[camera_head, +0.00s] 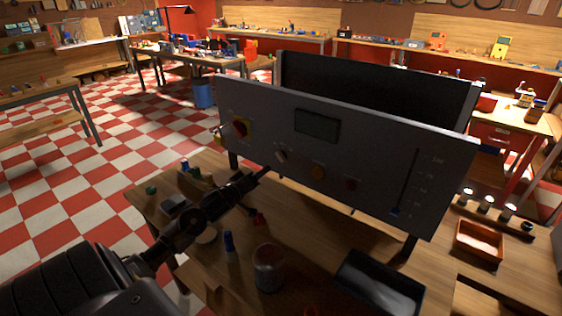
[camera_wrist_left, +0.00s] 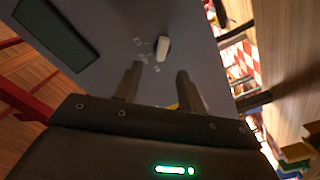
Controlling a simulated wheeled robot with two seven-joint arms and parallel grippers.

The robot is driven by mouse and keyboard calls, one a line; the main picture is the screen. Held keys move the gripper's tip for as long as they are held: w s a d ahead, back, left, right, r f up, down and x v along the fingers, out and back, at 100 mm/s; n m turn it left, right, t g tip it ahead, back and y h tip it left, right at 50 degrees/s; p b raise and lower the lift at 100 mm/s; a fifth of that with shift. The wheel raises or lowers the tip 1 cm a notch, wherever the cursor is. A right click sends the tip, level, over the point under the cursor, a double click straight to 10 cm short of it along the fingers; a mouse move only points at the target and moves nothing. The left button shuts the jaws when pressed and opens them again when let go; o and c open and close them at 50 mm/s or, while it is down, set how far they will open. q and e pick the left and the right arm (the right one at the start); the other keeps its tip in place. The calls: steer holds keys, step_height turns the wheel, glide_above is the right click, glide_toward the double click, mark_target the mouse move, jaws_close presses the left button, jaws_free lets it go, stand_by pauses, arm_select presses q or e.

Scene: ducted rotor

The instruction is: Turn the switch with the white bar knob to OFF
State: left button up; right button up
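The white bar knob (camera_head: 281,156) is on the front of the grey control panel (camera_head: 370,140), below the dark display (camera_head: 317,125). My left gripper (camera_head: 265,174) reaches up to the panel just below and left of the knob. In the left wrist view its two fingers (camera_wrist_left: 158,78) are apart with nothing between them, and the knob lies beyond the tips. My right gripper is not in view.
The panel also carries a red knob on yellow (camera_head: 241,128), an orange button (camera_head: 318,172), a red button (camera_head: 352,184) and a blue-tipped slider (camera_head: 396,211). Below stand a blue marker (camera_head: 229,246), a cup (camera_head: 268,268) and a black tray (camera_head: 380,285) on the wooden bench.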

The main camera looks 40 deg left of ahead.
mark_target(279, 158)
arm_select(q)
steer(key=w, duration=0.2)
steer(key=w+p, duration=0.1)
steer(key=w, duration=0.2)
steer(key=w+p, duration=0.1)
steer(key=w, duration=0.2)
steer(key=shift+w+a, duration=0.2)
steer(key=shift+a, duration=0.2)
steer(key=shift+w, duration=0.7)
steer(key=shift+f, duration=0.1)
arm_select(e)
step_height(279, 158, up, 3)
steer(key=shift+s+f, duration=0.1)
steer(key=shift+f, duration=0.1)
arm_select(q)
jaws_close()
